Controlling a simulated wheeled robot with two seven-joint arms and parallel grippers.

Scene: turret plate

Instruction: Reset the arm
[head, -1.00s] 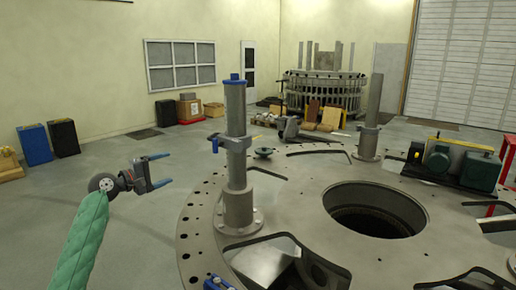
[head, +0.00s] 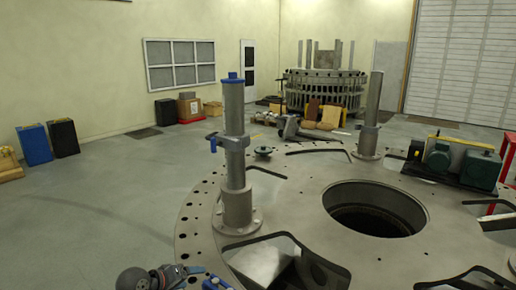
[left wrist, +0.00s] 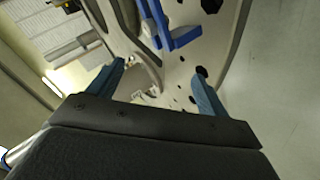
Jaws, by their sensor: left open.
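My left gripper (head: 178,275) is low in the head view, at the bottom edge beside the near left rim of the turret plate (head: 205,222). Most of its arm is out of the frame. In the left wrist view its two blue fingers (left wrist: 155,88) are spread apart with nothing between them. My right gripper is not in view.
A grey post with a blue cap (head: 235,150) stands upright on the plate's left side, another post (head: 371,120) further back. A green motor unit (head: 460,165) sits at the right. The plate has a large central hole.

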